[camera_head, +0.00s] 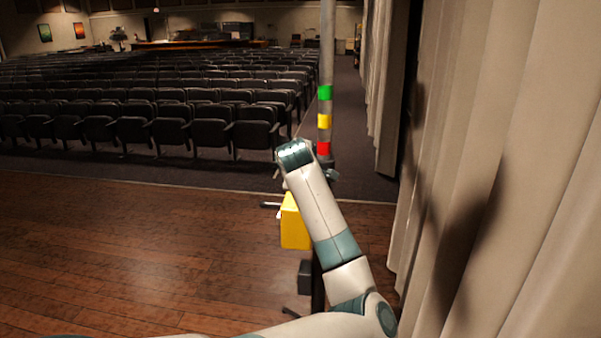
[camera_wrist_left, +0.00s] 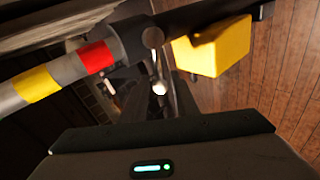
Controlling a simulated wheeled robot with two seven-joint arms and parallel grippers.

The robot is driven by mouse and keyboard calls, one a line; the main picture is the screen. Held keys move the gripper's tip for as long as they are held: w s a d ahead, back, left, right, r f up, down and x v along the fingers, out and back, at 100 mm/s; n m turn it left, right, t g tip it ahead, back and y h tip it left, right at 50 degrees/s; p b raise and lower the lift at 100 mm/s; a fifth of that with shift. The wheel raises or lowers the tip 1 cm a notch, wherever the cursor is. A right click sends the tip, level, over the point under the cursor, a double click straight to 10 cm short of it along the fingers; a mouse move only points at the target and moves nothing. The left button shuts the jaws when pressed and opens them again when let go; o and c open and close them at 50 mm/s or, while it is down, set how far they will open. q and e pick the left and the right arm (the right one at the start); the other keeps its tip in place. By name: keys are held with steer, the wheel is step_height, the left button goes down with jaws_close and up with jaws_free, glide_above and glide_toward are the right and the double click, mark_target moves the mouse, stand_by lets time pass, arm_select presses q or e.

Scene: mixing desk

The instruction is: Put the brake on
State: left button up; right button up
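A grey upright pole (camera_head: 326,50) with green, yellow and red bands stands near the curtain. The wrist view shows its yellow band (camera_wrist_left: 36,83) and red band (camera_wrist_left: 96,56), then a black collar (camera_wrist_left: 133,38). A bright metal lever (camera_wrist_left: 153,38) with a pale round end (camera_wrist_left: 159,88) sticks out by the collar. My left gripper (camera_wrist_left: 160,105) points at this lever, with dark fingers close around or beside its end. Whether they touch or grip it is unclear. In the head view my left forearm hides the lower pole and most of the gripper. My right gripper is out of view.
A yellow box (camera_head: 294,224) is beside the pole, partly behind my left forearm; it also shows in the wrist view (camera_wrist_left: 215,47). Beige curtains (camera_head: 500,150) close off the right. The wooden floor (camera_head: 130,260) at left is clear. Rows of dark seats (camera_head: 130,120) lie beyond.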

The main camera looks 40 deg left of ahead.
arm_select(q)
steer(key=shift+o, duration=0.5)
steer(key=b+v, duration=0.4)
steer(key=v, duration=1.3)
steer(key=shift+b, duration=0.3)
steer(key=shift+s+r, duration=0.1)
